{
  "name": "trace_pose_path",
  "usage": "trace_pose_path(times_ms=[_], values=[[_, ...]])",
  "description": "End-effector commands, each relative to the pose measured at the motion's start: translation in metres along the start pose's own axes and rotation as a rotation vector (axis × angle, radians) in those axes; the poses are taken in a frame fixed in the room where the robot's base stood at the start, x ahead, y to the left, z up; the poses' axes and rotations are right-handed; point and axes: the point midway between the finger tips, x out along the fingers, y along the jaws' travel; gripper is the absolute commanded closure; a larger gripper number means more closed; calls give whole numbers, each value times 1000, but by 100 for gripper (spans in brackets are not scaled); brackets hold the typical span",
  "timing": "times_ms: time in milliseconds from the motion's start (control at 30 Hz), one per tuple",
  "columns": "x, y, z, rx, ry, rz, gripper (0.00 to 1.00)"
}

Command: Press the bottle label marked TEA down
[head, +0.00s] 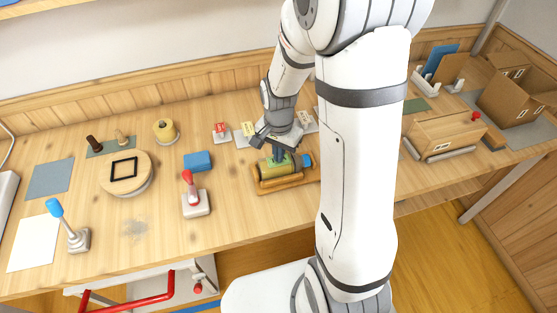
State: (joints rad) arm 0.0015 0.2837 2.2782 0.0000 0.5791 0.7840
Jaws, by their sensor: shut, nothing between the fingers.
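A yellowish-olive bottle (293,170) with a blue cap (307,160) lies on its side in a wooden cradle (270,187) on the bench. A green label (271,163) shows on top of the bottle, partly covered by my gripper. Its marking is too small to read. My gripper (278,158) points down at the label, shut and empty. Its tips are at or just above the label; I cannot tell whether they touch.
A round wooden board (126,172) lies farther left. The bench front edge is close.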

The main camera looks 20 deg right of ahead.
Motion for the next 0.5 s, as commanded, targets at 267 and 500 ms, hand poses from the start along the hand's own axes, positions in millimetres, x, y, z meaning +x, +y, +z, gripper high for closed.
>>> trace_pose_path(times_ms=[267, 500], values=[[0, 0, 0, 0, -1, 1, 100], [-10, 0, 0, 1, 0, 0, 100]])
